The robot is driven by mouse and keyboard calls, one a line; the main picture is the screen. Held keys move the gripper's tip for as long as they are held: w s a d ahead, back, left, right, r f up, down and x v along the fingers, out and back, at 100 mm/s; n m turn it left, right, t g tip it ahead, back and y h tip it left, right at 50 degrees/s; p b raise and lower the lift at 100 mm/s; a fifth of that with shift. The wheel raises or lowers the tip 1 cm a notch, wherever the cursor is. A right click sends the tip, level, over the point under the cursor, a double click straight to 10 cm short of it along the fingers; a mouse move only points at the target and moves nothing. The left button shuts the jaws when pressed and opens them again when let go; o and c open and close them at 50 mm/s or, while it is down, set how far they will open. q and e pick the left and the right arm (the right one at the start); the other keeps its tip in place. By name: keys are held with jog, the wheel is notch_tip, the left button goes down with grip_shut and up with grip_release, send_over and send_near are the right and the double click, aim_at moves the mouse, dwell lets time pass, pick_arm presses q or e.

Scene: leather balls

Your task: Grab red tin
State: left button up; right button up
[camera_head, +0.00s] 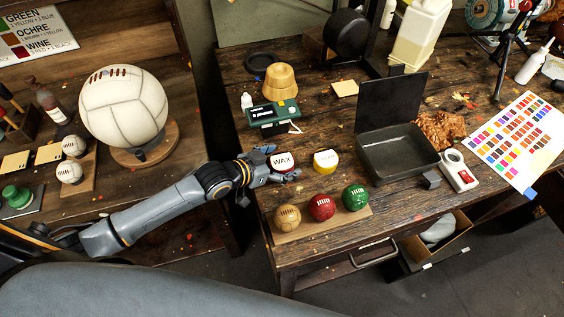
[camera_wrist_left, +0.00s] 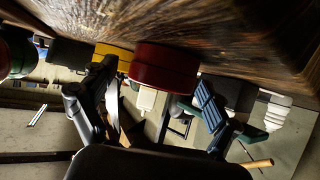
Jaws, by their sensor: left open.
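The red tin (camera_head: 284,162), with a white top reading WAX, stands on the workbench. In the left wrist view, which is upside down, its red side (camera_wrist_left: 166,66) shows ahead, between the two spread fingers. My left gripper (camera_head: 266,168) is open at the tin's left side, its fingers close to it. In the wrist view the gripper (camera_wrist_left: 156,80) has one finger on each side of the tin's line. I cannot tell whether either finger touches it. My right gripper is not in view.
A yellow tin (camera_head: 325,161) stands close to the right. Brown, red and green balls sit on a wooden board (camera_head: 337,224) in front. A green scale (camera_head: 274,114) stands behind, and a black open tray (camera_head: 397,153) lies farther right.

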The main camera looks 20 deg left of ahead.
pick_arm(q)
jog(key=c, duration=1.2)
jog(key=shift+c, duration=0.6)
jog(key=shift+r, duration=0.15)
